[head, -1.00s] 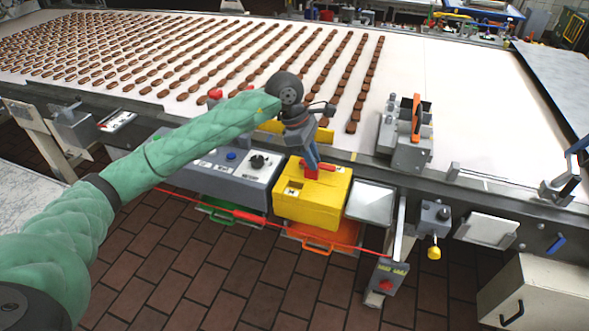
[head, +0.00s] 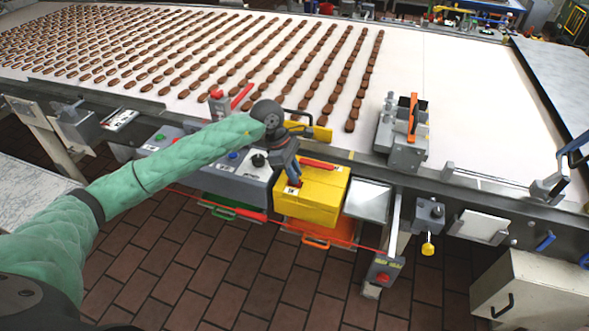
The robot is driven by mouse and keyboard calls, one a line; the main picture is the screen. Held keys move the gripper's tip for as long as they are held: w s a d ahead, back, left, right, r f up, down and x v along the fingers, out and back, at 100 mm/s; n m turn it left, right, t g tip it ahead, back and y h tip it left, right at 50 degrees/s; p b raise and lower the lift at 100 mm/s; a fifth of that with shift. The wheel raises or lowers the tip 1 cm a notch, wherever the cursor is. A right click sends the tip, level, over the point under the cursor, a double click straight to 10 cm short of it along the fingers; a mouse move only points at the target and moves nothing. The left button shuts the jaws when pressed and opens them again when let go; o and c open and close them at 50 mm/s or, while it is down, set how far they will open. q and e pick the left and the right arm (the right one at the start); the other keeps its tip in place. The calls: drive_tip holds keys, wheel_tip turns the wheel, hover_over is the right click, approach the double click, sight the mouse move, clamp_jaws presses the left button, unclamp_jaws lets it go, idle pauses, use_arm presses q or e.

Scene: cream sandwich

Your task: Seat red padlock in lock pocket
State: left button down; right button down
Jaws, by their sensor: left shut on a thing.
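The yellow box (head: 322,205) stands at the front edge of the conveyor, left of a shiny tray. My left gripper (head: 293,181) comes in from the left and points down at the left part of the box's top. It is shut on the red padlock (head: 290,182), of which only a small red bit shows between the fingers. The lock pocket is mostly hidden under the fingertips, so I cannot tell how deep the padlock sits. A label (head: 291,190) lies just in front of the fingertips. A red bar (head: 318,163) lies across the box's back top. My right gripper is not in view.
A grey control panel (head: 232,178) with a black knob lies left of the box. An orange crate (head: 316,240) is below it. The shiny tray (head: 368,201) and a grey fixture (head: 402,150) stand to the right. Rows of chocolate bars cover the belt behind.

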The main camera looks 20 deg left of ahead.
use_arm(q)
drive_tip(key=shift+f, duration=0.1)
drive_tip(key=shift+f, duration=0.1)
drive_tip(key=c, duration=1.3)
unclamp_jaws()
drive_tip(key=shift+c, duration=0.2)
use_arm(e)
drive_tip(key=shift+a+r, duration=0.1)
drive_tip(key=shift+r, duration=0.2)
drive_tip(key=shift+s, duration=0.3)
